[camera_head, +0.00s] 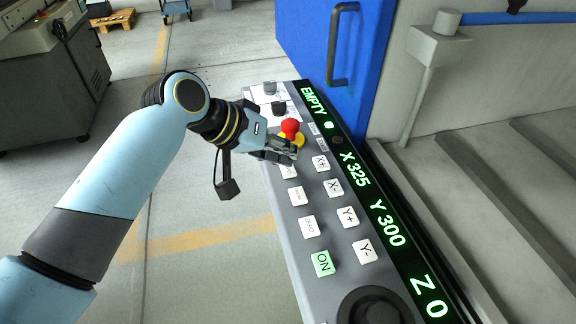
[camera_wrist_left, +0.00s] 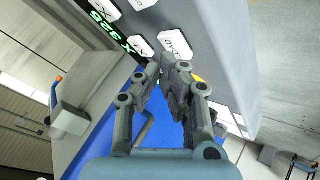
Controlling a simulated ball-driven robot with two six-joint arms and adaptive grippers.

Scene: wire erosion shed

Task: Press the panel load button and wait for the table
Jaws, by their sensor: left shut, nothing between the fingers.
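The control panel (camera_head: 283,222) slants through the middle of the head view. Its green display reads EMPTY (camera_head: 314,101), X 325, Y 300 and Z 0. My left gripper (camera_head: 292,155) is shut and empty, low over the panel beside the red stop knob (camera_head: 290,127). In the left wrist view the white load button (camera_wrist_left: 176,44) lies just past my closed fingertips (camera_wrist_left: 166,68), its lettering partly readable. I cannot tell whether the fingertips touch it. In the head view the gripper partly covers the buttons there. My right gripper is not in view.
White axis buttons (camera_head: 334,187) and a green ON button (camera_head: 322,263) line the panel, with a black dial (camera_head: 374,308) at its near end. A blue door (camera_head: 305,45) with a dark handle stands behind. Open floor (camera_head: 190,200) lies to the left.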

